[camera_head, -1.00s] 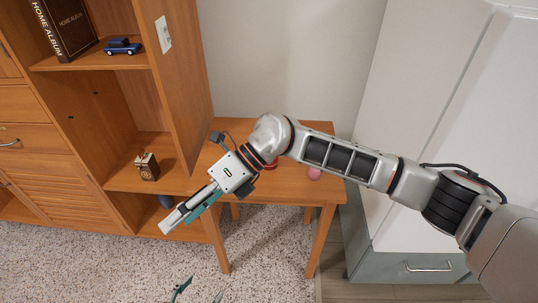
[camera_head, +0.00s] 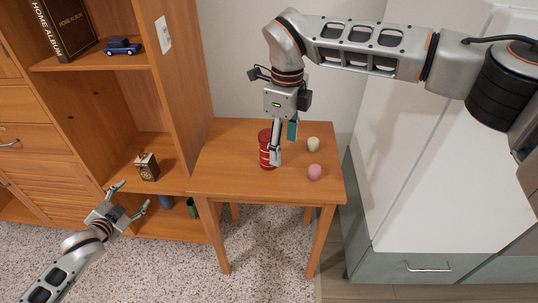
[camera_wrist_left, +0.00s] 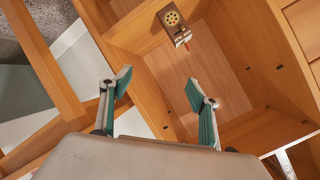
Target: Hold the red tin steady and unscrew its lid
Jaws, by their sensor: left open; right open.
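The red tin (camera_head: 264,151) stands upright on the small wooden table (camera_head: 225,165). My right gripper (camera_head: 284,146) points down over the table at the tin's right side, with its fingers open. One finger overlaps the tin's edge in the head view; I cannot tell whether it touches. The tin's lid cannot be told clearly from its body. My left gripper (camera_head: 132,196) is open and empty, low in front of the shelf unit, well left of the table. In the left wrist view, its spread fingers (camera_wrist_left: 160,82) have nothing between them. The tin is not visible there.
A white ball-like thing (camera_head: 313,144) and a pink one (camera_head: 315,172) lie right of the tin. A small brown box-shaped thing (camera_head: 147,167) stands on the shelf beside my left gripper. A blue toy car (camera_head: 122,46) is higher up. A white cabinet (camera_head: 430,180) borders the right.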

